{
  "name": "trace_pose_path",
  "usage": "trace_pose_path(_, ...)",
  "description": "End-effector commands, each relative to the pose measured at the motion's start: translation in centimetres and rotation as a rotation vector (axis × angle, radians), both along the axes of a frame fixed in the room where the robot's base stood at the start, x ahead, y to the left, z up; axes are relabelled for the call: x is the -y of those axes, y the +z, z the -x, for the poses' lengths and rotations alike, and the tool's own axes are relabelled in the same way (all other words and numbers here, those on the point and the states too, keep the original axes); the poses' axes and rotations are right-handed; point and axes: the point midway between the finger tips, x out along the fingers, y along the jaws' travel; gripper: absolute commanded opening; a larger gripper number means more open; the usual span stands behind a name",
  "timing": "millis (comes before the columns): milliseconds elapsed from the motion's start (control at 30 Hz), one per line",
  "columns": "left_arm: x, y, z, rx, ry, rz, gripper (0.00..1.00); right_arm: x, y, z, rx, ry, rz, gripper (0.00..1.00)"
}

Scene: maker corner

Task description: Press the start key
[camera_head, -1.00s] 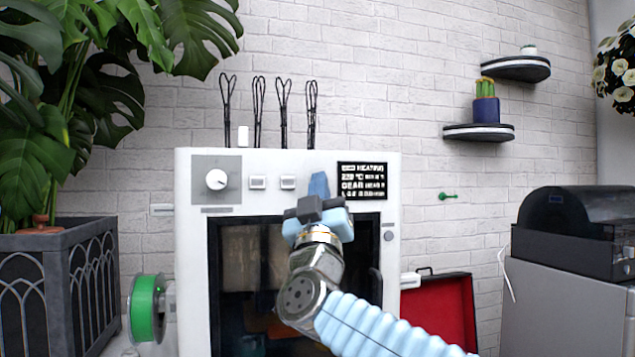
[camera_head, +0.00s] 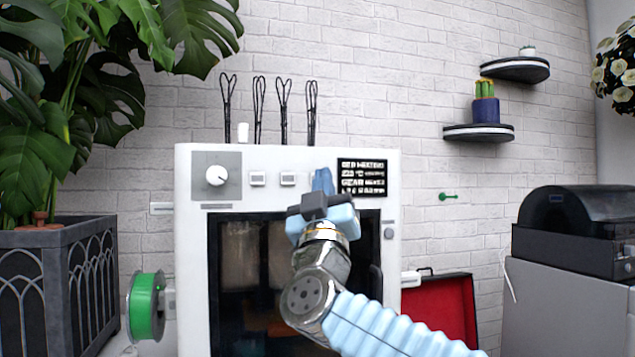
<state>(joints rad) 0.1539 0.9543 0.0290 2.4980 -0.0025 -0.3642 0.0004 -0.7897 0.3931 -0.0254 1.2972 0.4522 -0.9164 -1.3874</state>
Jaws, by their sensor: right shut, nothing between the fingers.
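A white machine (camera_head: 190,270) stands against the brick wall, with a dark glass door. Its top panel bears a white dial (camera_head: 215,176), two small square keys, the left key (camera_head: 257,179) and the right key (camera_head: 288,179), and a black display (camera_head: 362,178) with white text. I cannot read any label on the keys. My right gripper (camera_head: 322,181) is shut and empty, its blue fingertips in front of the panel between the right key and the display. It hides that part of the panel, and I cannot tell whether it touches. My left gripper is not in view.
A green spool (camera_head: 146,306) sits at the machine's left side. A planter (camera_head: 85,270) with a large-leaved plant is at the left. An open red case (camera_head: 440,312) and a grey cabinet (camera_head: 560,310) with a black device are at the right.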

Motion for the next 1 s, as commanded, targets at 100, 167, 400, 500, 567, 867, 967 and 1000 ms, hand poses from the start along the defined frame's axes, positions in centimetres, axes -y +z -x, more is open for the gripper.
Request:
trace_pose_path(100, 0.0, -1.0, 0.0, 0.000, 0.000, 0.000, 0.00, 0.4, -0.3, 1.3, 0.002, 0.002, -0.001, 0.00)
trace_pose_path(167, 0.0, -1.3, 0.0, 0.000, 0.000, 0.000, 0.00, 0.6, -0.3, 1.8, 0.002, 0.001, 0.000, 0.00)
trace_pose_path(400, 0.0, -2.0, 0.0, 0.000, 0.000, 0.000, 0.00, 1.2, -0.2, 3.8, 0.001, 0.002, 0.000, 0.00)
trace_pose_path(500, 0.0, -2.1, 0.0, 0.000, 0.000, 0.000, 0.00, 1.3, -0.1, 4.0, 0.001, 0.002, 0.000, 0.00)
trace_pose_path(567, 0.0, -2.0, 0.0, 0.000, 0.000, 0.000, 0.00, 1.3, -0.1, 4.0, 0.001, 0.001, 0.001, 0.00)
trace_pose_path(867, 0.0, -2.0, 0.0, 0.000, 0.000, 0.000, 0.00, 1.3, -0.1, 4.0, 0.000, 0.001, 0.001, 0.00)
trace_pose_path(967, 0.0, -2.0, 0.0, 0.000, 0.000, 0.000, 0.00, 1.3, -0.1, 4.0, 0.000, 0.001, 0.001, 0.00)
trace_pose_path(1000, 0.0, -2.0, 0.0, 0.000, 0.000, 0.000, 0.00, 1.3, -0.1, 4.0, 0.000, 0.001, 0.001, 0.00)
